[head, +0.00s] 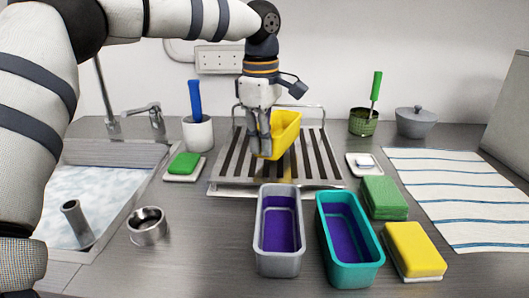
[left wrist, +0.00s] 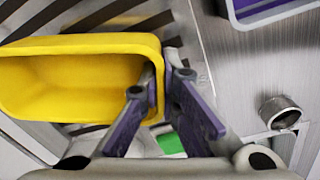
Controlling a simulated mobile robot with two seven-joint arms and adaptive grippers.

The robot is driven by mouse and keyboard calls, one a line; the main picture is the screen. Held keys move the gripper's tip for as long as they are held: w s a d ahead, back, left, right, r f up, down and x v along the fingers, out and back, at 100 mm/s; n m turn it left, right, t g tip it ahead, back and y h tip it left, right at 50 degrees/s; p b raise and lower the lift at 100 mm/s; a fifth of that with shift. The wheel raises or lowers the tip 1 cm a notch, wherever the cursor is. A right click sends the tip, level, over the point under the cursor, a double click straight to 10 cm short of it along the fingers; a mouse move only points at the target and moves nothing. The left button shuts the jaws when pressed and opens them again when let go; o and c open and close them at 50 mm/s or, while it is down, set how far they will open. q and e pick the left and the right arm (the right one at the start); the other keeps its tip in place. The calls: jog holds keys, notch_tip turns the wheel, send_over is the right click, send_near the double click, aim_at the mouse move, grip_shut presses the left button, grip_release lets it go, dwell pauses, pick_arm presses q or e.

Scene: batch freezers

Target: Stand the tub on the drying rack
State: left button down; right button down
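The yellow tub (head: 284,134) is over the middle of the drying rack (head: 225,175), a slatted metal tray with dark gaps and a wire frame. My left gripper (head: 262,150) points down and is shut on the tub's near-left end wall. In the left wrist view the tub (left wrist: 85,50) lies sideways in the picture, its end wall pinched between the fingertips of the gripper (left wrist: 158,85). The tub looks tilted; whether its lower edge touches the slats I cannot tell. My right gripper is not in view.
A grey tub (head: 264,240) and a teal tub (head: 324,225), both purple inside, stand in front of the rack. Sponges (head: 414,250), a green block (head: 185,163), a white brush cup (head: 198,134) and a metal cup (head: 147,227) surround it. The sink (head: 95,195) is left, a striped towel (head: 450,190) right.

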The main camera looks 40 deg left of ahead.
pick_arm(q)
jog(key=shift+s+f, duration=0.1)
jog(key=shift+f, duration=1.05)
jog(key=c, duration=2.3)
grip_release()
jog(key=shift+f, duration=0.2)
jog(key=o, duration=0.5)
jog(key=shift+r, duration=0.15)
notch_tip(320, 180, up, 12)
jog(key=shift+s+b, duration=0.2)
jog(key=shift+b, duration=0.1)
jog(key=shift+d, duration=0.1)
